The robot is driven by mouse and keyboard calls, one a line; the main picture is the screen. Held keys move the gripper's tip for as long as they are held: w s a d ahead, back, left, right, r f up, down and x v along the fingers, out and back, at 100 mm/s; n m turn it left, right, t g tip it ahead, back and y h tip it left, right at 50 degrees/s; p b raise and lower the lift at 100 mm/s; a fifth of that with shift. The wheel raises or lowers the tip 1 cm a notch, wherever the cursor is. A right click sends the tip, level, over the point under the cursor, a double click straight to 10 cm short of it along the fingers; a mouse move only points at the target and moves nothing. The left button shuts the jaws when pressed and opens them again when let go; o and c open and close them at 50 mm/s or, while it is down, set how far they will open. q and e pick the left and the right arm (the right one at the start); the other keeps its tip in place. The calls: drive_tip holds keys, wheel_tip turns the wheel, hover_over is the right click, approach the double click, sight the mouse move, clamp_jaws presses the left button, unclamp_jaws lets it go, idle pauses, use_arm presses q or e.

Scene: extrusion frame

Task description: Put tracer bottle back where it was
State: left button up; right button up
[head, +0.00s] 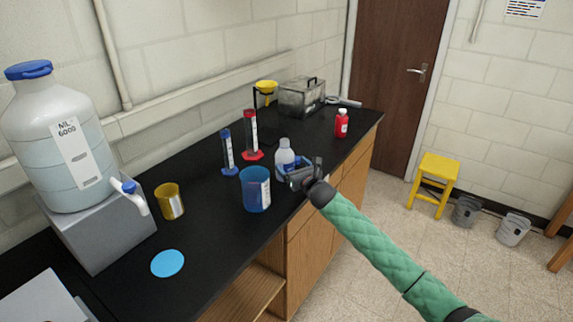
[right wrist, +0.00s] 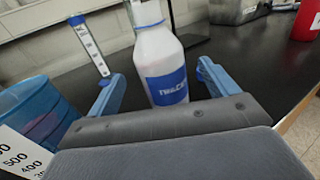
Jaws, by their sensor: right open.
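The tracer bottle (head: 284,156) is white with a blue label and stands upright on the black bench. It also shows in the right wrist view (right wrist: 163,65), where the label is partly readable. My right gripper (head: 296,168) is at the bottle, coming from the front right. In the right wrist view its two blue fingers (right wrist: 158,88) are spread, one on each side of the bottle, with gaps visible. A flat light-blue disc (head: 168,263) lies bare on the bench at front left. My left gripper is not in view.
A blue beaker (head: 256,189) stands close left of my right gripper. Blue (head: 227,152) and red (head: 251,135) cylinders stand behind. A yellow beaker (head: 170,201) and a large carboy (head: 60,140) are at left. A red bottle (head: 342,124) stands toward the far right end.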

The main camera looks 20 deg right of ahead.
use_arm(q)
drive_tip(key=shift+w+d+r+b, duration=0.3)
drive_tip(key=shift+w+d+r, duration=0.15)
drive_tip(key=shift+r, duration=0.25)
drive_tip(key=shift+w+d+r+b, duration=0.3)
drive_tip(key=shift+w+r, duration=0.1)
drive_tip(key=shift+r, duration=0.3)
use_arm(e)
drive_tip(key=shift+s+d, duration=0.2)
drive_tip(key=shift+s, duration=0.95)
drive_tip(key=shift+s+d, duration=0.2)
drive_tip(key=shift+s, duration=0.95)
